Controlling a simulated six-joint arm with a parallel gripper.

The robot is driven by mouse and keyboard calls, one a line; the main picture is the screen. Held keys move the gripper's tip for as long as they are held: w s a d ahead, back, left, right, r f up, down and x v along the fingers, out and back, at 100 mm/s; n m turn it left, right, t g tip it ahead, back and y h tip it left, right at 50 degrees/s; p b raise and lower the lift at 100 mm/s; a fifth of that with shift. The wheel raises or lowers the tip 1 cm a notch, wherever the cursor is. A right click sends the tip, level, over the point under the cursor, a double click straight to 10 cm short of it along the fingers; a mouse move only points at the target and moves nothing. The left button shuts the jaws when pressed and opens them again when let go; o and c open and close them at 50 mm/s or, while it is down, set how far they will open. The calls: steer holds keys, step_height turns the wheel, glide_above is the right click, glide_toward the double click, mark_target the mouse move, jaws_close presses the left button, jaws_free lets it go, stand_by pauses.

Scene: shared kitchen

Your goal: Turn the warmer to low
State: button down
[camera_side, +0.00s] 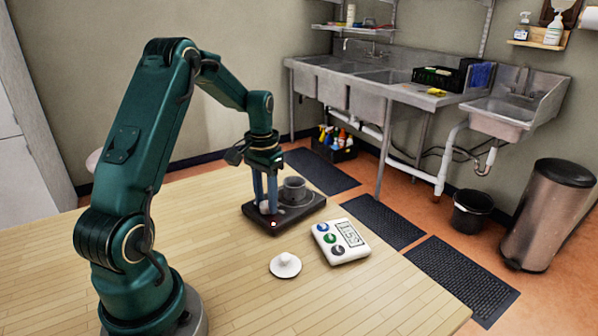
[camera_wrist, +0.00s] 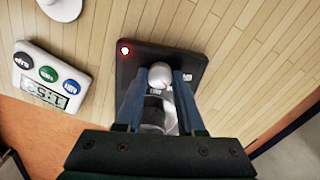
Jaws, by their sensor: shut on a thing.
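The warmer (camera_side: 252,222) is a dark flat plate on the wooden table, with a small light near its front corner that glows red in the wrist view (camera_wrist: 124,50). A round pale knob (camera_wrist: 160,75) sits on the warmer. My gripper (camera_side: 265,208) reaches down to the warmer from above. Its two blue fingers are shut on the knob, one on each side in the wrist view. A grey cup (camera_side: 294,188) stands on the warmer's plate beside the fingers. The knob's setting marks are partly hidden and too small to read for certain.
A white timer (camera_side: 341,242) with coloured buttons and a display lies beside the warmer. A white lid-like disc with a small handle (camera_side: 285,265) lies nearer the front. The table front is otherwise clear. Sinks (camera_side: 385,76) and a bin (camera_side: 550,215) stand beyond the table.

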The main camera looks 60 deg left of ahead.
mark_target(266, 204)
steer(key=shift+m, duration=0.4)
steer(key=c, duration=0.5)
jaws_free()
steer(key=shift+r, duration=2.65)
